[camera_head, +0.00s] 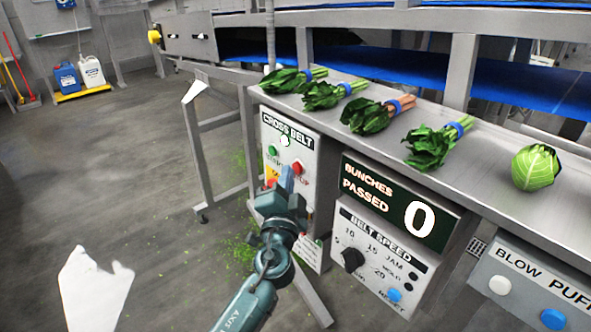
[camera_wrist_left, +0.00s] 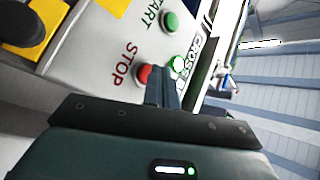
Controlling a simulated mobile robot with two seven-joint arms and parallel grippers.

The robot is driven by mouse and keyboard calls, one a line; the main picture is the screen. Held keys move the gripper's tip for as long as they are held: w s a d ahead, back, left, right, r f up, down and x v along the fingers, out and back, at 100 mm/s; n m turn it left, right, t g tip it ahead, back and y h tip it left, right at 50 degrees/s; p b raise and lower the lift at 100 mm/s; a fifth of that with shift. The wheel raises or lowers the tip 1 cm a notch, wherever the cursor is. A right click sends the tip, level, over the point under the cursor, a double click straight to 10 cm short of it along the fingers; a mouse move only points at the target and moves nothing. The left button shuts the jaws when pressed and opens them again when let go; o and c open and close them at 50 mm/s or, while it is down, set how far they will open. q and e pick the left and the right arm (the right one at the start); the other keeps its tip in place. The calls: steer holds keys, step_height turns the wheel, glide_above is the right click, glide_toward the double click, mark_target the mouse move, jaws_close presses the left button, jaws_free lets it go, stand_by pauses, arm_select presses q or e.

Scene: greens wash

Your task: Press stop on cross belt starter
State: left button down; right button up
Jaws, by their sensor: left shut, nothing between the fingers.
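The cross belt starter (camera_head: 307,150) is a grey box on the bench frame, labelled CROSS BELT. It has a white lamp (camera_head: 284,140), a green start button (camera_head: 272,150) and a red stop button (camera_head: 297,167). My left gripper (camera_head: 287,176) is shut and empty, its tips in front of the box just below and left of the red button in the head view. In the left wrist view the red stop button (camera_wrist_left: 143,74) shows right beside the fingertips (camera_wrist_left: 161,72), partly covered by them. I cannot tell whether they touch. My right gripper is not in view.
A BUNCHES PASSED display (camera_head: 395,200) reading 0 and a belt speed panel (camera_head: 372,258) sit right of the starter. A blow puff panel (camera_head: 530,280) is further right. Several leafy bunches and a round cabbage (camera_head: 537,168) lie on the steel ledge above. The floor at left is largely open.

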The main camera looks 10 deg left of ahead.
arm_select(q)
steer(key=shift+w+d+b, duration=0.3)
steer(key=shift+w+b, duration=0.05)
stand_by(0.7)
stand_by(0.4)
steer(key=shift+s+a, duration=0.55)
steer(key=shift+s, duration=0.15)
steer(key=shift+s+a, duration=0.8)
steer(key=shift+s, duration=0.2)
steer(key=shift+s+a, duration=0.75)
steer(key=shift+s, duration=0.25)
